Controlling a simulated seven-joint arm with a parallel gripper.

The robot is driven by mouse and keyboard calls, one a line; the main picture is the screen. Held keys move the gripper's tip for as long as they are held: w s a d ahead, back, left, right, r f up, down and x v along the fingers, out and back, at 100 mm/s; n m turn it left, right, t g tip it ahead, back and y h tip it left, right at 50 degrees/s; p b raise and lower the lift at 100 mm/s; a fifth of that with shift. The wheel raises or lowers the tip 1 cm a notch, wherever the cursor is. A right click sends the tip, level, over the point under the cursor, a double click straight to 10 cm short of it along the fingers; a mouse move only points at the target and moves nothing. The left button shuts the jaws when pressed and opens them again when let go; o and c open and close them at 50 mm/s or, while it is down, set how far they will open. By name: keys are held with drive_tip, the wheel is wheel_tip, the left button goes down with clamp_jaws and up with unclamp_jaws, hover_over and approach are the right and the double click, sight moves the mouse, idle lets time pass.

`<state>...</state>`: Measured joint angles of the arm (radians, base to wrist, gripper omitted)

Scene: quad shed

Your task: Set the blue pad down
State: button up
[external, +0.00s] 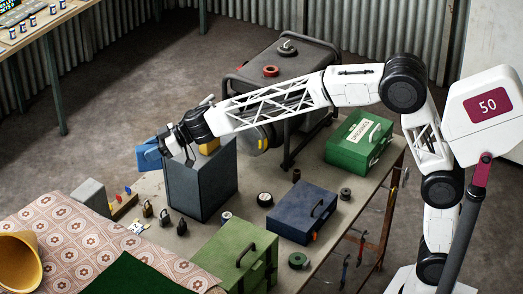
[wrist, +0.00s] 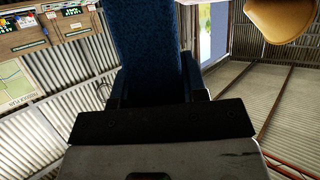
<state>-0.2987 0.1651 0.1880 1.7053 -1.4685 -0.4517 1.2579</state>
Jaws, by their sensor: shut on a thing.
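The blue pad (external: 149,155) is at the far left end of my arm in the external view, beside the upper left edge of a tall grey box. It also fills the upper middle of the wrist view (wrist: 150,55) as a dark blue textured slab. My gripper (external: 168,146) is shut on the blue pad and holds it above the table top. The fingertips are partly hidden by the pad and by the wrist, and the wrist view is tilted towards the walls and roof.
The tall grey box (external: 190,185) stands close beside my gripper. A yellow thing (external: 209,146) shows at its top. Green cases (external: 360,140), a navy case (external: 301,212) and small items crowd the table (external: 325,195). A patterned cloth (external: 95,235) lies at the lower left.

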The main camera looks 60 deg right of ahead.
wheel_tip(320, 180, down, 24)
drive_tip(key=shift+r, duration=0.25)
drive_tip(key=shift+f, duration=0.1)
drive_tip(key=shift+f, duration=3)
drive_tip(key=shift+f, duration=1.9)
